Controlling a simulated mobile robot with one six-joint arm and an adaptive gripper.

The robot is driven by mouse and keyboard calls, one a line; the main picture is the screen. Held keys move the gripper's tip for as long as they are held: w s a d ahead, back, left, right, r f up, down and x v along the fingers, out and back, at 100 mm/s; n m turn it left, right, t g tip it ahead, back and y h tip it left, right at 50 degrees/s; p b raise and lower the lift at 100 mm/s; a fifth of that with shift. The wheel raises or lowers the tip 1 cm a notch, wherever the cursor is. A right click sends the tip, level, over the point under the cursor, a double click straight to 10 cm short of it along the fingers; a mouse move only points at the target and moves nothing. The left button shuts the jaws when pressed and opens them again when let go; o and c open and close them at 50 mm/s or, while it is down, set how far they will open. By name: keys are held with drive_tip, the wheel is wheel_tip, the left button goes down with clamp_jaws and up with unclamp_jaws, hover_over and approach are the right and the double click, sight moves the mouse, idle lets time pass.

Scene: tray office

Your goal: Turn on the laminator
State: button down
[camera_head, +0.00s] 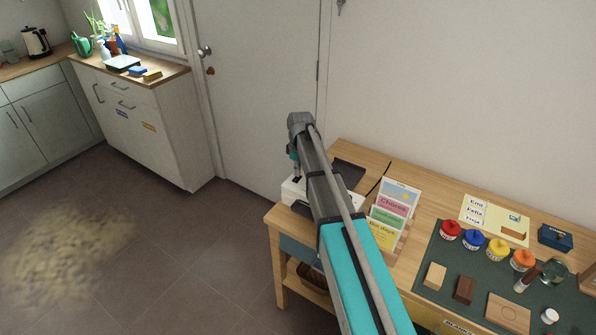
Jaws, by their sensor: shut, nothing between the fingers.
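A white machine that looks like the laminator (291,194) stands at the left end of the wooden bench, with a dark tray or slot part (348,174) showing to the right of my arm. My arm covers its middle, and its switch cannot be made out. My gripper (296,179) points down over the left part of the white machine, shut and empty. Its fingertips are at or just above the top; I cannot tell whether they touch.
A card rack (389,217) stands right of my arm. A blue box (555,237) is at the back right. A door (262,90) is behind.

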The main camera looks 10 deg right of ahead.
sight(295, 181)
wheel_tip(295, 181, up, 13)
drive_tip(key=s+a+p, duration=0.1)
drive_tip(key=p, duration=1.1)
drive_tip(key=shift+s, duration=0.1)
idle(0.5)
drive_tip(key=s+m, duration=0.9)
drive_tip(key=s, duration=1.6)
drive_tip(key=shift+d+t+h, duration=0.3)
drive_tip(key=shift+d+t, duration=0.05)
drive_tip(key=shift+t, duration=0.05)
drive_tip(key=shift+s, duration=0.1)
